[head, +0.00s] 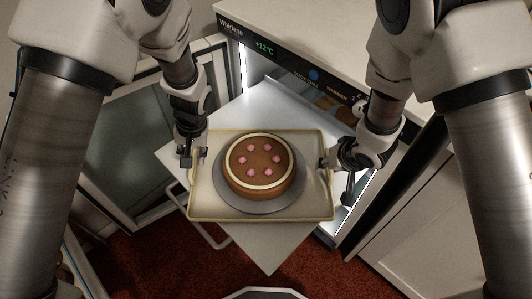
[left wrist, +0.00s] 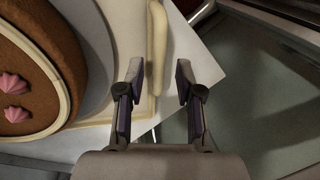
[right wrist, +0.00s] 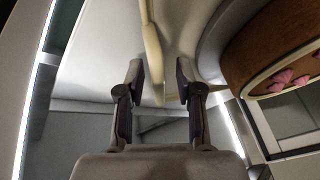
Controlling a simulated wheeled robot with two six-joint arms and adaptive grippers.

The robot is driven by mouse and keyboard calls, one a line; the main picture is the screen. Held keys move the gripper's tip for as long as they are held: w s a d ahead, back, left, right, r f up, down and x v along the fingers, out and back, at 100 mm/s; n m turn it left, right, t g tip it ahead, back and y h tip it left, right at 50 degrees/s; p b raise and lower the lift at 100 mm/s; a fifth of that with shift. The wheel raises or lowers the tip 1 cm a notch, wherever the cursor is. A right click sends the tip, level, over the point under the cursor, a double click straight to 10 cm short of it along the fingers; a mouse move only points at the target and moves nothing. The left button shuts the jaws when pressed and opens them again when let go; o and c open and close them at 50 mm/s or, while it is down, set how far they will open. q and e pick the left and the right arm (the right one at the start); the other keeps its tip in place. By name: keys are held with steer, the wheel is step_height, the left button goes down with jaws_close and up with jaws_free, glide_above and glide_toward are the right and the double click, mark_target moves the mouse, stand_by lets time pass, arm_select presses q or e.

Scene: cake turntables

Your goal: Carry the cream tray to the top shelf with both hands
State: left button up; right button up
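The cream tray (head: 206,200) rests on a white panel in the middle of the head view. It bears a round grey board (head: 265,208) with a brown cake (head: 260,178) that has a cream ring and several pink rosettes. My left gripper (head: 194,157) is at the tray's left side. In the left wrist view its fingers (left wrist: 157,75) stand apart, with the tray's edge bar (left wrist: 157,40) between them. My right gripper (head: 331,165) is at the right side. In the right wrist view its fingers (right wrist: 159,75) are apart around a cream bar (right wrist: 152,50). Neither visibly grips.
A lit cooling cabinet (head: 285,52) with a display stands open behind the tray. Its glazed door (head: 135,140) is swung out at the left. The white panel (head: 262,245) sticks out below the tray over a red floor (head: 160,260). White cupboards (head: 430,215) stand at the right.

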steer(key=shift+r, duration=0.15)
arm_select(q)
steer(key=r, duration=0.2)
steer(key=d+r, duration=0.1)
steer(key=r, duration=0.2)
steer(key=shift+r, duration=0.3)
arm_select(e)
steer(key=v, duration=1.2)
